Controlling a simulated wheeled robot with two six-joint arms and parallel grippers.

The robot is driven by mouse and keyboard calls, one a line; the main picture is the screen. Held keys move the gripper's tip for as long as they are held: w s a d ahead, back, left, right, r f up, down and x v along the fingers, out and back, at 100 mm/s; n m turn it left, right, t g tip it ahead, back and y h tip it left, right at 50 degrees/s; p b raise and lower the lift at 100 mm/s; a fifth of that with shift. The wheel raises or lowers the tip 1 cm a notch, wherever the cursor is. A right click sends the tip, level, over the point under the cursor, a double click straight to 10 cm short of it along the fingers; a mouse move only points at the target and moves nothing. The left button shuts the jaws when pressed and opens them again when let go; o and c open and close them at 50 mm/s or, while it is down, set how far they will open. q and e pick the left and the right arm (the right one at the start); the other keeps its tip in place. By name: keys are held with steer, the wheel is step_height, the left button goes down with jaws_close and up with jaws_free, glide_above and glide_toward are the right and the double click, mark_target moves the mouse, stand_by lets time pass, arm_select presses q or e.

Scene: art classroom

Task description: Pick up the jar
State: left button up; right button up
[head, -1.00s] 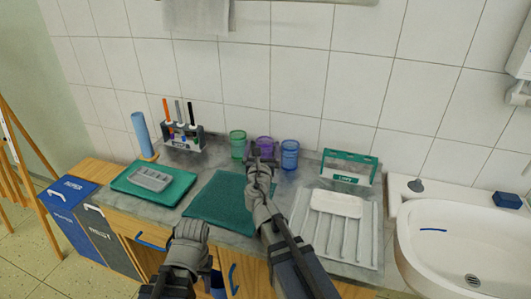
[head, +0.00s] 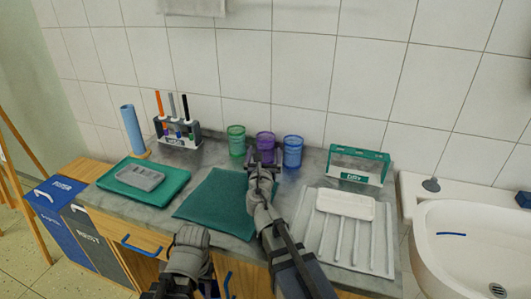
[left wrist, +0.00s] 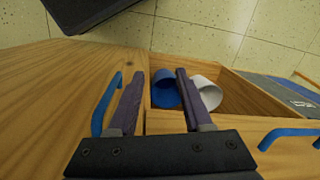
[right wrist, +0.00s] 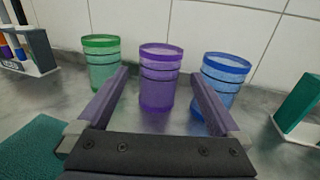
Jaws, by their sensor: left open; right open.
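Three translucent jars stand upright in a row at the back of the counter: a green jar (head: 236,141), a purple jar (head: 265,146) and a blue jar (head: 293,151). My right gripper (head: 262,160) is open in front of the purple jar. In the right wrist view the purple jar (right wrist: 160,78) shows upright between the open fingers (right wrist: 160,95), a little beyond their tips. The green jar (right wrist: 102,62) is left of the fingers and the blue jar (right wrist: 222,78) is partly behind the right finger. My left gripper (left wrist: 158,80) is open near the wooden cabinet front.
A teal mat (head: 215,200) lies before the jars. A teal tray (head: 125,190) with a grey dish, and a marker rack (head: 178,135), are at left. A ribbed white tray (head: 370,245) and a sink (head: 470,240) are at right. Blue and white cups (left wrist: 165,92) (left wrist: 207,92) show below the left gripper.

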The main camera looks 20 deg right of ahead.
mark_target(266, 136)
steer(key=shift+x, duration=3.65)
steer(key=shift+r, duration=0.1)
steer(key=shift+c, duration=0.2)
steer(key=c, duration=1.4)
steer(key=shift+c, duration=0.2)
steer(key=shift+r, duration=0.1)
step_height(266, 136, up, 10)
steer(key=p, duration=1)
steer(key=shift+p, duration=0.3)
